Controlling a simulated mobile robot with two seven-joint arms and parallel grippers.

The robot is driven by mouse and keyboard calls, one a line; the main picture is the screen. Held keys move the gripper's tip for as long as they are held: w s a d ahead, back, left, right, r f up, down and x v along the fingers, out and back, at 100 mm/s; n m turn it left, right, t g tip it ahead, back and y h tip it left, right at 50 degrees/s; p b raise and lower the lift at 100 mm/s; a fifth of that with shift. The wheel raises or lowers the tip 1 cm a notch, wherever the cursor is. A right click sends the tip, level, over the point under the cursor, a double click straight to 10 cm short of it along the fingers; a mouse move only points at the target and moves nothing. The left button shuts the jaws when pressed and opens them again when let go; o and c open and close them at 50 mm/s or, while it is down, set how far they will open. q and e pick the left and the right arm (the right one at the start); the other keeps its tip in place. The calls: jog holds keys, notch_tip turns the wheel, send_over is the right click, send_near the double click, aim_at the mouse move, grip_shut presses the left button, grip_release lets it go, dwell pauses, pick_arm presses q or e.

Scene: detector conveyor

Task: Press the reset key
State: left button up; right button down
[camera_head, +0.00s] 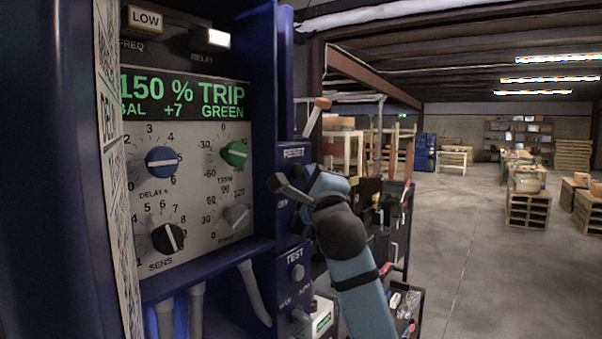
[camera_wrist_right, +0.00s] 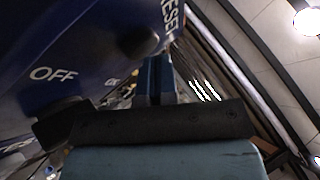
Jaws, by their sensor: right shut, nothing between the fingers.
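The RESET label (camera_head: 293,153) is on the narrow blue side panel (camera_head: 284,220) of the cabinet. In the head view my right gripper (camera_head: 277,184) is in front of the panel just below that label and hides most of what is there. The right wrist view shows the RESET label (camera_wrist_right: 172,16) near the top, with a dark round part (camera_wrist_right: 138,42) beside it, likely the reset key. My right gripper (camera_wrist_right: 154,78) is shut and empty, its blue fingers close to that part. I cannot tell whether they touch. My left gripper is out of view.
The display (camera_head: 180,95) reads 150 % TRIP, BAL +7, GREEN. Below it are several knobs, including a blue one (camera_head: 161,161). A TEST button (camera_head: 297,272) is lower on the side panel. An OFF label (camera_wrist_right: 54,74) shows in the wrist view. Open floor (camera_head: 470,250) lies right.

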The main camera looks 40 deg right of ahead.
jog(key=shift+w, duration=0.15)
dwell(0.4)
jog(key=shift+s+d, duration=0.15)
jog(key=shift+s, duration=0.75)
jog(key=s, duration=0.2)
jog(key=s+d, duration=0.1)
jog(key=s, duration=0.1)
jog(key=shift+s+d, duration=0.2)
jog(key=shift+s, duration=0.2)
dwell(0.4)
